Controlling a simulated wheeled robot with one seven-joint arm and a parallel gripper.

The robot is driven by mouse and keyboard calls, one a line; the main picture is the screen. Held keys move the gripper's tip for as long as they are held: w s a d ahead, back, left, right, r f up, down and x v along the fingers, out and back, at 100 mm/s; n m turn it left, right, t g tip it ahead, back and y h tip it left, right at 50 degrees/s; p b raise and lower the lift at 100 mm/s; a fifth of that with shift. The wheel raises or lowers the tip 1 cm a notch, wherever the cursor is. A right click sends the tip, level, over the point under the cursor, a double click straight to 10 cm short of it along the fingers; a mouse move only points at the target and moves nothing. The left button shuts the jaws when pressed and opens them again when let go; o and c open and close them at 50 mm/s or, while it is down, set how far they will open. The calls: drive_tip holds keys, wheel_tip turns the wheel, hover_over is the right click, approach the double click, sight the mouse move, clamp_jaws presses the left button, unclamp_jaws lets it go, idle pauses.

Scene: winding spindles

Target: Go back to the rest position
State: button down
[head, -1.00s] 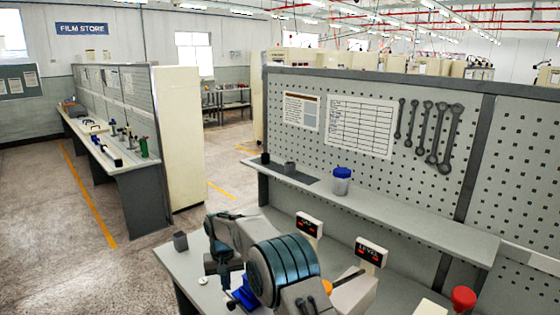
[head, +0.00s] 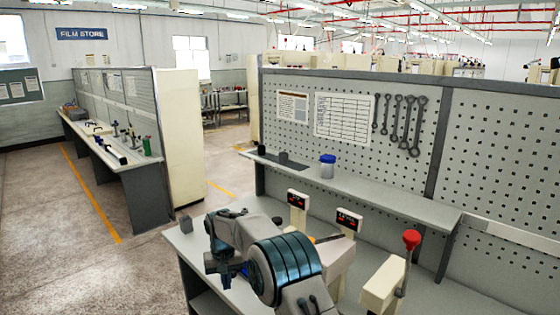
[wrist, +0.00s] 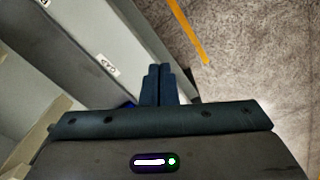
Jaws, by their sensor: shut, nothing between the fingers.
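My gripper (wrist: 159,72) shows in the wrist view with its two dark blue fingers together and nothing between them. Below the fingertips lie grey and pale surfaces with a small white label and, to the right, speckled floor. In the head view my arm is folded low in front, over the near end of the grey workbench (head: 183,240). My gripper's fingertips cannot be made out clearly there. A bit of blue (head: 243,269) shows beside the arm, partly hidden behind it.
Two red-display units (head: 348,220) and a pale block with a red-knobbed lever (head: 411,240) stand on the bench. A blue-lidded jar (head: 327,166) is on the shelf (head: 400,200) below the pegboard (head: 480,150). Open floor (head: 60,220) lies left.

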drive_tip(key=s+d+r+m+t+b, duration=0.1)
drive_tip(key=s+d+r, duration=0.4)
drive_tip(key=d+r, duration=0.35)
drive_tip(key=s+d+r+t+b, duration=0.1)
drive_tip(key=s+d+r, duration=0.4)
drive_tip(key=d+r, duration=0.4)
drive_tip(key=s+d+f, duration=0.1)
drive_tip(key=s+d, duration=0.3)
drive_tip(key=s, duration=0.4)
drive_tip(key=s+d+f+m+t+b, duration=0.1)
drive_tip(key=s+d, duration=0.4)
drive_tip(key=s, duration=0.3)
drive_tip(key=s+d+f+m, duration=0.1)
drive_tip(key=s+d, duration=0.3)
drive_tip(key=s, duration=0.4)
drive_tip(key=shift+s+d+f+t, duration=0.2)
drive_tip(key=shift+d+t, duration=0.05)
drive_tip(key=shift+t, duration=0.05)
drive_tip(key=c, duration=2.1)
unclamp_jaws()
drive_tip(key=shift+c, duration=0.2)
